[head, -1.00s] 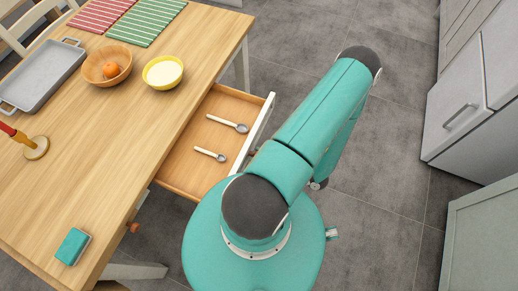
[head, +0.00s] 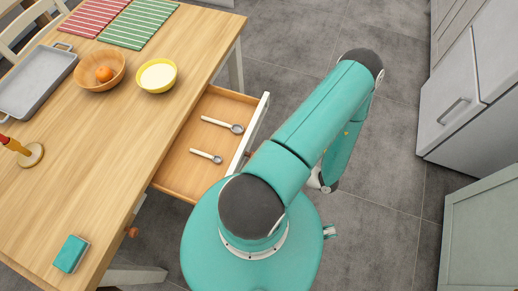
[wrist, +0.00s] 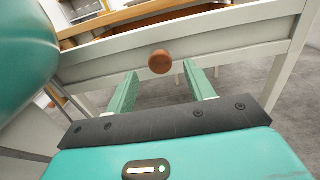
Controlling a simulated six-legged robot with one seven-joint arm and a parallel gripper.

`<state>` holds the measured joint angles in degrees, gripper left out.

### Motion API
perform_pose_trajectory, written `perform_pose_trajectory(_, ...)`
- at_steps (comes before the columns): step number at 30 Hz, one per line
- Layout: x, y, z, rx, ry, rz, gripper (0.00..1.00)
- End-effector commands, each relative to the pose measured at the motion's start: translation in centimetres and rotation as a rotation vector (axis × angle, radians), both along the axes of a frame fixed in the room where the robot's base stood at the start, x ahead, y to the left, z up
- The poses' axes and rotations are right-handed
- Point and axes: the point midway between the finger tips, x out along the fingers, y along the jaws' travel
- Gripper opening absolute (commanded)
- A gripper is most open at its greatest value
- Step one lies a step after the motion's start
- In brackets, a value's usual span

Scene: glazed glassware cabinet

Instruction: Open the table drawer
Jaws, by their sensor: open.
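The table drawer (head: 185,170) is pulled out from the wooden table (head: 110,130), with two spoons (head: 222,125) lying inside. Its white front also shows in the wrist view (wrist: 220,37), with a round brown knob (wrist: 160,61). My gripper (wrist: 162,74) is open and empty, facing the drawer front. The knob appears between and just past the fingertips, with clear space on both sides; I cannot tell the exact distance. In the head view my arm hides the gripper and part of the drawer front.
On the table are a yellow bowl (head: 157,76), a wooden bowl (head: 99,70) with an orange fruit, a grey tray (head: 38,80) and a teal sponge (head: 71,254). A second knob (head: 132,232) is nearer. Grey cabinets (head: 455,100) stand right, beyond open floor.

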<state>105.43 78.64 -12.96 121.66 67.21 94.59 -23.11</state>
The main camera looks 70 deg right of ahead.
Motion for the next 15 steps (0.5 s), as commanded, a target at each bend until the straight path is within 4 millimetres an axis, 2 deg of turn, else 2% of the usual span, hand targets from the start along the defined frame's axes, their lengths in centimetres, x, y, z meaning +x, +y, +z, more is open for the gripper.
perform_pose_trajectory(3, -2.8, -0.1, -0.1, -0.001, 0.001, -0.002, 0.53)
perform_pose_trajectory(9, -6.8, -0.2, -0.1, 0.0, 0.002, -0.001, 0.53)
perform_pose_trajectory(15, -8.8, -0.2, 0.0, 0.0, 0.001, 0.0, 0.53)
